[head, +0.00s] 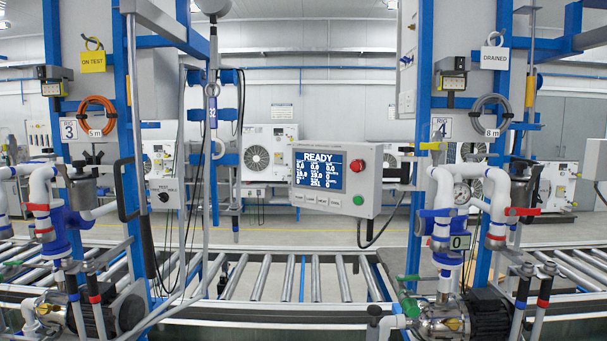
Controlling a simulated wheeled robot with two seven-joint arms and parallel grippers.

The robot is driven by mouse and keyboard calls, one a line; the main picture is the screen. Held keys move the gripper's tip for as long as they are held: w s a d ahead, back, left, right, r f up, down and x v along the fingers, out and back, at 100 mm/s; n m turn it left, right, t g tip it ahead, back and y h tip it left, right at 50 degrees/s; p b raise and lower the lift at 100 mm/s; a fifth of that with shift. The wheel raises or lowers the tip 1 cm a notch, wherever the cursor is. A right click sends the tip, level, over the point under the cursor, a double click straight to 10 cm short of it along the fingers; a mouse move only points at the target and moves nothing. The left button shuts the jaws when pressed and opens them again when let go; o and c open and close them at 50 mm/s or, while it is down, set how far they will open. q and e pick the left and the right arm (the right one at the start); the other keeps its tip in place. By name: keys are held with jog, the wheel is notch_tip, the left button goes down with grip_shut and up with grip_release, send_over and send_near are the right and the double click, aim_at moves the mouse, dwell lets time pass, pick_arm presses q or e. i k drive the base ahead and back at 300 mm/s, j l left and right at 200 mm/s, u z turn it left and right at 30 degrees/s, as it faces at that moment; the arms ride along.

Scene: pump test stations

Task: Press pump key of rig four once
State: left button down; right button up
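Rig four stands at the right, marked by a "RIG 4" plate (441,127) on its blue frame. A yellow-free white tag (495,57) on it reads "DRAINED". A grey control panel (335,178) reaches out from its left side, with a lit blue screen (320,170) reading "READY" above rows of numbers. Below the screen is a row of small grey keys (316,199) with labels too small to read. A green button (358,200) and a red mushroom button (357,165) sit at its right. The rig's pump (443,324) is low down. Neither gripper is in view.
Rig three, with its plate (69,129) and a yellow "ON TEST" tag (93,62), stands at the left. A roller conveyor (270,280) runs behind the rigs. A grey pole and cables hang left of the panel. The space before the panel looks clear.

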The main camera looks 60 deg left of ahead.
aim_at(298, 197)
jog(key=u, duration=1.6)
